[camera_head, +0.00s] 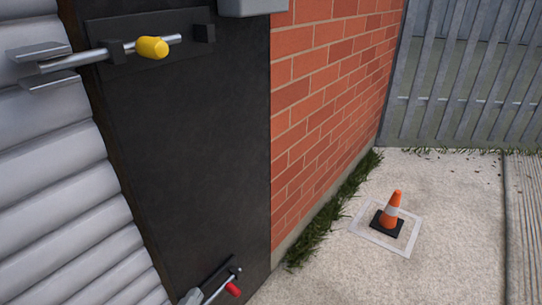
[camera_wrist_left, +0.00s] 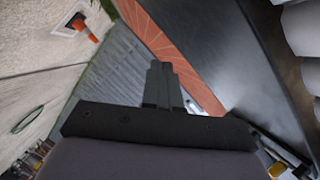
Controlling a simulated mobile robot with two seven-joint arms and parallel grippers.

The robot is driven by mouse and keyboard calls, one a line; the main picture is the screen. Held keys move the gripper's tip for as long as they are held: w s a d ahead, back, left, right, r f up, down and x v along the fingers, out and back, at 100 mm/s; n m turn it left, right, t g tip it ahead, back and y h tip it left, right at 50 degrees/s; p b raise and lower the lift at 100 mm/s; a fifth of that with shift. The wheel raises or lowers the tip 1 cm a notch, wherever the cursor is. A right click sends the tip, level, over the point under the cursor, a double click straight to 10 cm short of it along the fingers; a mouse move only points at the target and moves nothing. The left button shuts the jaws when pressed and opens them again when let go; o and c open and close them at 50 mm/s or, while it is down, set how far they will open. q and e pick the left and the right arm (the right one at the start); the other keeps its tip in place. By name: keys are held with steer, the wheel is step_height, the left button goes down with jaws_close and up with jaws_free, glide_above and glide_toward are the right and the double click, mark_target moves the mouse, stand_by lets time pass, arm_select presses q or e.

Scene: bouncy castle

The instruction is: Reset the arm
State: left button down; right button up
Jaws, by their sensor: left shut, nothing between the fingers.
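My left gripper (camera_wrist_left: 160,82) shows in the left wrist view as two dark fingers pressed together, with nothing between them. It is clear of the door and the wall in that view. I cannot make it out in the head view. My right gripper is in neither view. The dark door panel (camera_head: 205,140) carries a bolt with a yellow knob (camera_head: 152,47) at the top. A second bolt with a red knob (camera_head: 233,290) sits at the bottom edge, partly cut off. A yellow knob also shows at the bottom right of the left wrist view (camera_wrist_left: 277,170).
Ribbed grey shutter (camera_head: 55,185) stands left of the panel, brick wall (camera_head: 325,90) right of it. A slatted fence (camera_head: 465,80) closes the back. Concrete around the cone is clear.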

arm_select(q)
steer(key=s+d+r+n+g+h+p, duration=0.1)
steer(key=s+d+r+n+g, duration=0.15)
steer(key=s+n, duration=0.6)
steer(key=a+r+n+y+p, duration=0.1)
steer(key=r+p, duration=0.3)
steer(key=p, duration=0.4)
steer(key=s+a+r+n+g+y+p, duration=0.1)
steer(key=a+r+p, duration=0.3)
steer(key=p, duration=0.5)
steer(key=a+r+n+g+p, duration=0.1)
steer(key=r+p, duration=0.3)
steer(key=p, duration=0.5)
steer(key=shift+s+a+r+y, duration=0.15)
steer(key=shift+a+r+y, duration=0.2)
steer(key=shift+a, duration=0.4)
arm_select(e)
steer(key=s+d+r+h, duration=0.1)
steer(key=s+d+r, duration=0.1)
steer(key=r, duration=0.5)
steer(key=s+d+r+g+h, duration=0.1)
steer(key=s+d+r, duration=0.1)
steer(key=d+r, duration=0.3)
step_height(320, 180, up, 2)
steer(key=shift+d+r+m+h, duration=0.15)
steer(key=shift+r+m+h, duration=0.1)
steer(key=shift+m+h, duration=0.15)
